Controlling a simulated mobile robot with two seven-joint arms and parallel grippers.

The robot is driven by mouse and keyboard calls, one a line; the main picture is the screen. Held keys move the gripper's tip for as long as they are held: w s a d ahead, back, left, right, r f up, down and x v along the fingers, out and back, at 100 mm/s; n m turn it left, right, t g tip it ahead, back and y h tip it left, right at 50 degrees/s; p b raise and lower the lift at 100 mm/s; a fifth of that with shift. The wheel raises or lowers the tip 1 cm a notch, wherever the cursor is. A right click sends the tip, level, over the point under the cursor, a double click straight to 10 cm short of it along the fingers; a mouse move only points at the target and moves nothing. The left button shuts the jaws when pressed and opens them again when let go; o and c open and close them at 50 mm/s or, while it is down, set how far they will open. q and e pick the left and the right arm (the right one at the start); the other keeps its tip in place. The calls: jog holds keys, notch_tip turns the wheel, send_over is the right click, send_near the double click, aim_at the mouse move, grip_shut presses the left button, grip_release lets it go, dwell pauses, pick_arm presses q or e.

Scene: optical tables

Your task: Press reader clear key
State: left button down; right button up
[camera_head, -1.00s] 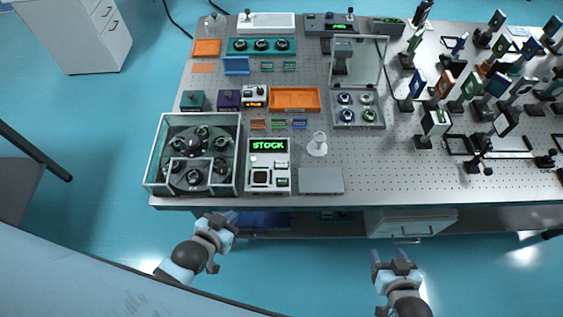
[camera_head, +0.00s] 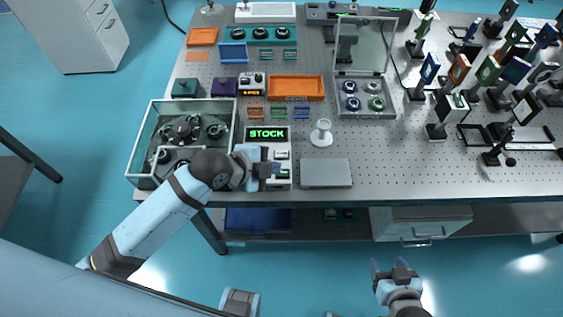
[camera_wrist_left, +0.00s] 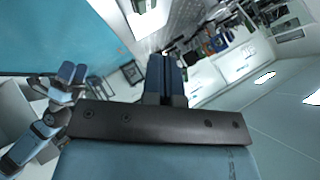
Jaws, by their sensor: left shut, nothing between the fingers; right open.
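The reader (camera_head: 284,145) is a white box with a dark screen showing green "STOCK", near the table's front edge in the head view. Small keys (camera_head: 281,155) show on its right side below the screen. My left gripper (camera_head: 272,171) is over the reader's lower part and hides its lower left area; it also shows shut and empty in the left wrist view (camera_wrist_left: 165,78). I cannot tell whether its tips touch a key. My right gripper (camera_head: 391,268) is open and empty, in front of the table, well away from the reader.
A glass-walled case (camera_head: 140,148) with dark round parts stands left of the reader. A flat grey plate (camera_head: 326,173) lies to its right, with a white round stand (camera_head: 321,133) behind. An orange tray (camera_head: 296,88) lies further back. Optic mounts crowd the right side.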

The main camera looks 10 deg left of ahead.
pick_arm(q)
jog(key=w+d+r+m+g+h+b, duration=0.1)
jog(key=w+m, duration=0.1)
jog(key=m, duration=0.3)
jog(key=w+d+r+m+g, duration=0.1)
jog(key=w+r+m, duration=0.15)
jog(key=m, duration=0.25)
notch_tip(320, 180, up, 2)
jog(key=m+g+b, duration=0.1)
jog(key=m+b, duration=0.1)
jog(key=m, duration=0.9)
send_over(280, 152)
pick_arm(e)
jog(key=shift+a+f, duration=0.2)
jog(key=shift+f, duration=0.65)
jog(key=shift+a+f, duration=0.15)
jog(key=shift+f, duration=0.65)
pick_arm(q)
notch_tip(280, 152, down, 8)
jog(key=b, duration=0.5)
jog(key=shift+r, duration=0.2)
jog(key=shift+f, duration=0.35)
jog(key=shift+f+b, duration=0.25)
jog(key=shift+b, duration=0.05)
pick_arm(e)
jog(key=shift+m, duration=0.3)
jog(key=f, duration=0.2)
jog(key=w+f, duration=0.1)
jog(key=f, duration=0.1)
jog(key=shift+a, duration=0.25)
